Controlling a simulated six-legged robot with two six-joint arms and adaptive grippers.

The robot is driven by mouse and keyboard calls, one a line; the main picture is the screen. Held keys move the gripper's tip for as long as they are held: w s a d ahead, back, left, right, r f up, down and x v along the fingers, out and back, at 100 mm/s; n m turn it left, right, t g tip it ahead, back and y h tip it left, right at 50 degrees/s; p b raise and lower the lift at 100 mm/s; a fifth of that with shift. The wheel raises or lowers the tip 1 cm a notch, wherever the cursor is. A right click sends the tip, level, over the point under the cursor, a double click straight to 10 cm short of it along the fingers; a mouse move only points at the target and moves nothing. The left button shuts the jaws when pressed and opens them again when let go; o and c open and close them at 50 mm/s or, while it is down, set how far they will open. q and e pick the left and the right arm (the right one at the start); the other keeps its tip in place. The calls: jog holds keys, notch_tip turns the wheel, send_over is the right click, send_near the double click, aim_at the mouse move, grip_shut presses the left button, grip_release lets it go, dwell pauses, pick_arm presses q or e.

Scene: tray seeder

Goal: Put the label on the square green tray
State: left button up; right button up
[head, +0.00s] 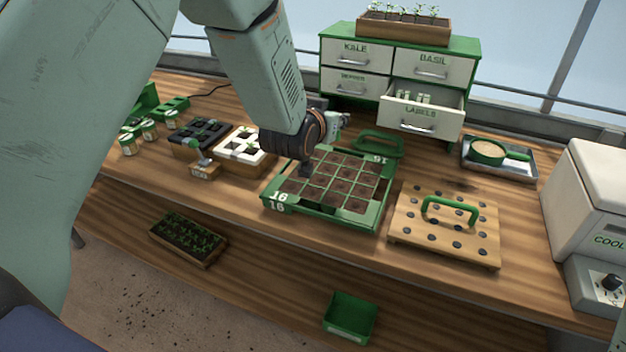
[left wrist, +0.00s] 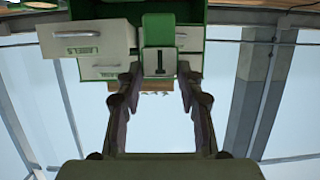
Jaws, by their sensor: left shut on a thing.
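The square green tray (head: 322,214) stands on the bench in the middle of the head view. It is marked 16 and has a grid of soil-filled cells. My left gripper (left wrist: 159,78) is shut on a label (left wrist: 158,62) with a green top and a white face bearing a dark mark, seen in the left wrist view. In the head view my left wrist hangs over the tray's back left part and hides some of it; the label cannot be made out there. My right gripper is not in view.
The labels drawer (head: 421,117) stands open in the cabinet (head: 465,50) behind the tray. A wooden board with a green handle (head: 450,208) is close on the right. White (head: 243,146) and black (head: 199,136) trays stand left. A green bin (head: 350,318) is below.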

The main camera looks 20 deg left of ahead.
pick_arm(q)
jog(key=f, duration=0.7)
jog(key=shift+w+d+f, duration=0.25)
jog(key=shift+d+f, duration=0.05)
jog(key=shift+f, duration=0.05)
jog(key=shift+s+d+f, duration=0.1)
jog(key=shift+s+f, duration=0.1)
jog(key=shift+f, duration=0.25)
jog(key=shift+s+d+f, duration=0.1)
jog(key=shift+s+f, duration=0.05)
jog(key=shift+f, duration=0.3)
jog(key=shift+w+f, duration=0.1)
jog(key=shift+f, duration=0.2)
jog(key=shift+w+a+f, duration=0.1)
jog(key=shift+w+f, duration=0.25)
jog(key=o, duration=0.4)
jog(key=shift+a, duration=0.1)
jog(key=o, duration=0.5)
jog(key=shift+s+r, duration=0.3)
jog(key=shift+s, duration=0.1)
jog(key=shift+w+f, duration=0.1)
jog(key=shift+w, duration=0.1)
jog(key=shift+w+f, duration=0.1)
jog(key=shift+f, duration=0.05)
jog(key=v, duration=1.2)
